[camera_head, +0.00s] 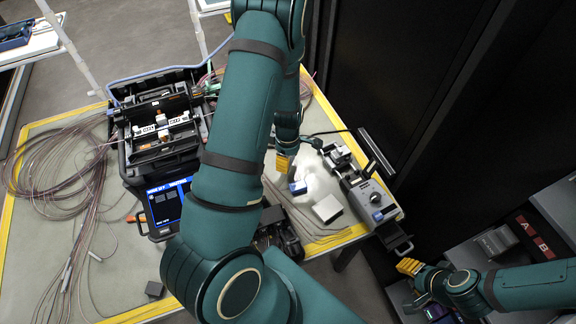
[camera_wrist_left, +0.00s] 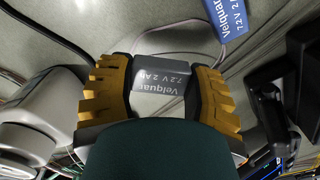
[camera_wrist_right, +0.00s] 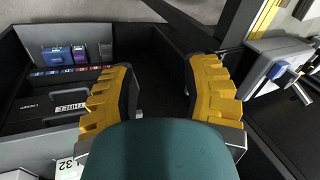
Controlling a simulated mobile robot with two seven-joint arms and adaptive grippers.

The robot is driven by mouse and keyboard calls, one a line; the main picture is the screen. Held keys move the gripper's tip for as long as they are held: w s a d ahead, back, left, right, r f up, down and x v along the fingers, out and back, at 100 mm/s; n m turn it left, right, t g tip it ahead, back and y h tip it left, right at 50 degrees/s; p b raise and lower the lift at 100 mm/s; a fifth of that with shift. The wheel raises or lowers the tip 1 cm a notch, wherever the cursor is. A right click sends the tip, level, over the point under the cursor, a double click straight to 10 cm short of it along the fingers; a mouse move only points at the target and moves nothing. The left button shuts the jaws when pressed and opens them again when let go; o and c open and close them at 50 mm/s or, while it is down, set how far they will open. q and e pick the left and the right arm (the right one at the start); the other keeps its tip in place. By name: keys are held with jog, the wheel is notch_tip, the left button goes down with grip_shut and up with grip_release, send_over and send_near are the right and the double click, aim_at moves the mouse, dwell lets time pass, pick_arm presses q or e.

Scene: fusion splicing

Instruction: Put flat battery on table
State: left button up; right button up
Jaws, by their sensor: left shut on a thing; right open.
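My left gripper (camera_head: 284,161) points down over the table and is shut on a grey battery (camera_wrist_left: 162,72) marked Velquar 7.2V, which shows between the yellow fingers in the left wrist view. In the head view the held battery cannot be made out. A blue battery (camera_head: 298,187) with the same Velquar marking lies on the table just beside the gripper; it also shows at the top right of the left wrist view (camera_wrist_left: 229,18). The table (camera_head: 312,182) has a bare patch around it. My right gripper (camera_head: 409,267) is open and empty, off the table's right corner.
A white box (camera_head: 327,208) and a grey device (camera_head: 372,200) stand at the table's right. The open splicer case (camera_head: 160,125) and loose fibre coils (camera_head: 50,180) fill the left.

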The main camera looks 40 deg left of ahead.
pick_arm(q)
jog(key=shift+f, duration=1.8)
jog(key=shift+b, duration=0.3)
jog(key=shift+f, duration=0.15)
jog(key=o, duration=1.2)
